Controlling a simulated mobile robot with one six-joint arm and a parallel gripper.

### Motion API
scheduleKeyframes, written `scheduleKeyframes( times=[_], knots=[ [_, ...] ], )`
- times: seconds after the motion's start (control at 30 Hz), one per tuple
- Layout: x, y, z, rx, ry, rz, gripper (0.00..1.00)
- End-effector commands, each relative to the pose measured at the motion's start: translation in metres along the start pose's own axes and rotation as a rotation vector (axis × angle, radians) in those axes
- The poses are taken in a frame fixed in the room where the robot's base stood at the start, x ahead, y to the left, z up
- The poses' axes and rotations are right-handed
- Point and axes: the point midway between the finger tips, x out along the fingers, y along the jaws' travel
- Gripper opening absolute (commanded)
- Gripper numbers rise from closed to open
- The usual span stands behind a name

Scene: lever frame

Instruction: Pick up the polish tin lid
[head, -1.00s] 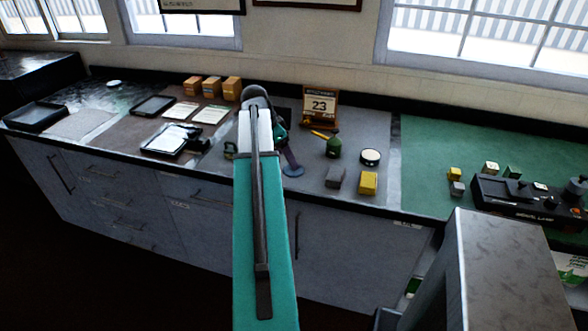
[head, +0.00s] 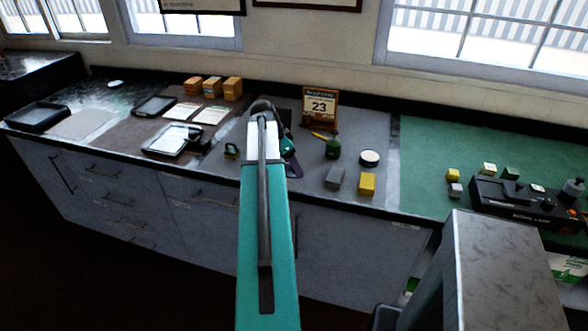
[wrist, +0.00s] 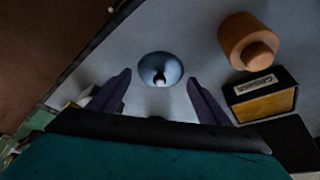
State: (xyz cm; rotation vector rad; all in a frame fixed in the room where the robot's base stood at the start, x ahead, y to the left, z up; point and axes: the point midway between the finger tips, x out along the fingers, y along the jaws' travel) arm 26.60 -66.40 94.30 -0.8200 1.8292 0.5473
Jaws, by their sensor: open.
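My gripper (wrist: 159,77) is open, with one dark purple finger on each side of the lid in the picture and a gap to both. I cannot tell how high the fingertips are above it. In the head view my gripper (head: 292,168) is partly behind my arm, and the lid is hidden there. A round tin (head: 370,157) with a cream top stands to the right.
In the wrist view a wooden round piece (wrist: 246,42) and a dark box with a yellow face (wrist: 263,98) stand right of the lid.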

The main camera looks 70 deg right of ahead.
Motion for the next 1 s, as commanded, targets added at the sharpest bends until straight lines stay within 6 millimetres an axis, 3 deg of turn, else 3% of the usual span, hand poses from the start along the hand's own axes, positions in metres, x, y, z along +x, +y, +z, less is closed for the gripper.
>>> scheduleKeyframes(
  times=[0.67,1.0],
  knots=[
    [0.0053,0.0003,0.0,0.0,0.0,0.0,0.71],
    [0.006,0.0006,0.0004,0.0,-0.002,0.002,0.18]
  ],
)
